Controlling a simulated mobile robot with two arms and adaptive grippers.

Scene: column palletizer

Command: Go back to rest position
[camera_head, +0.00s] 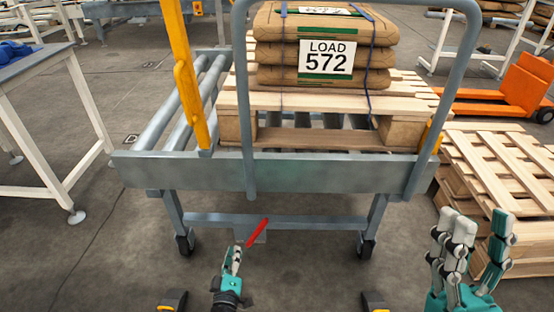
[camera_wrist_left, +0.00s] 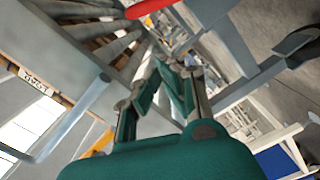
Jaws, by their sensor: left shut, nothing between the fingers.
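My left gripper (camera_head: 232,259) is low at the front, below the cart's lower crossbar. Its fingers are together and hold nothing; the closed fingers also show in the left wrist view (camera_wrist_left: 172,75). A red lever (camera_head: 257,235) on the cart stands just to the right of the fingertips, seemingly apart from them. In the left wrist view the red lever (camera_wrist_left: 150,8) shows at the top edge. My right gripper (camera_head: 468,246) is at the lower right, in front of the stacked pallets. Its fingers point up, spread apart, with nothing between them.
A grey roller cart (camera_head: 270,174) on casters stands ahead, carrying a wooden pallet (camera_head: 300,101) with stacked sacks (camera_head: 275,52) labelled LOAD 572. Empty pallets (camera_head: 500,165) and an orange pallet jack (camera_head: 525,85) are at right. A white-legged table (camera_head: 40,65) is at left.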

